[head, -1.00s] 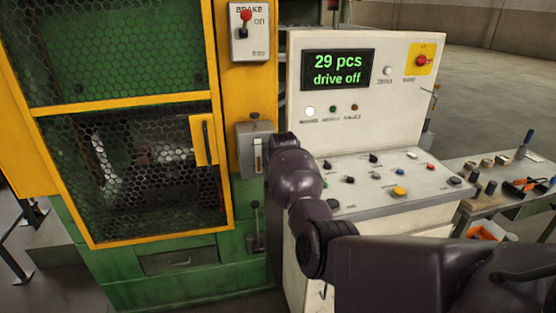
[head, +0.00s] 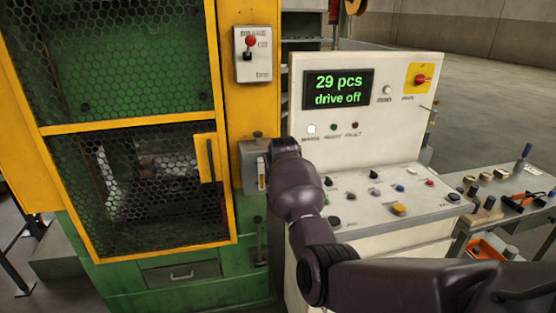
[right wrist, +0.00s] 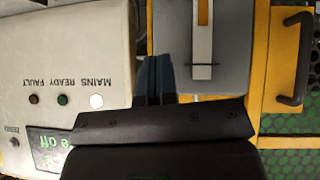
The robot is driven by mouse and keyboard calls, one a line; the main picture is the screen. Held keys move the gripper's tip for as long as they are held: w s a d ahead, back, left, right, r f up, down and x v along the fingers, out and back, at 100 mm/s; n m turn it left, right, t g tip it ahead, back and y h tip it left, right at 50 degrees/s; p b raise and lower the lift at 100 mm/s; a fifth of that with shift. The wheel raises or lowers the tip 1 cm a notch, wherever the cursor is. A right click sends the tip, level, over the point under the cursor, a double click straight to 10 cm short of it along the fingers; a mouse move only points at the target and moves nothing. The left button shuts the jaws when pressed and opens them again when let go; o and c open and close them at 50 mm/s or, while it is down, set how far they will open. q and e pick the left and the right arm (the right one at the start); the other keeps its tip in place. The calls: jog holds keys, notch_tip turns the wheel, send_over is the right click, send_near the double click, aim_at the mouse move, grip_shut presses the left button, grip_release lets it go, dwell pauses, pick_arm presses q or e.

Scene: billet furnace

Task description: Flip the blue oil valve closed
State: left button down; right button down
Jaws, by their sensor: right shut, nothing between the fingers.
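I cannot make out a blue oil valve in either view. My right arm reaches up in front of the console, and the head view hides its fingers. In the right wrist view my right gripper (right wrist: 156,62) shows as two dark fingers close together, shut and empty. They lie beside the edge of a grey box with a slotted light strip (right wrist: 228,75), between it and the white console face. Contact cannot be told. The same grey box (head: 249,170) is partly behind my arm in the head view. My left gripper is not in view.
The white console (head: 385,62) carries a display (head: 338,91) reading "29 pcs, drive off" and several knobs. A red-knobbed switch (head: 251,42) is on the yellow post. A yellow-framed mesh door (head: 150,185) is at left. A tool bench (head: 500,200) stands at right.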

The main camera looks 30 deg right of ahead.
jog(key=v, duration=0.6)
jog(key=shift+s+a+r, duration=0.2)
jog(key=shift+a, duration=0.3)
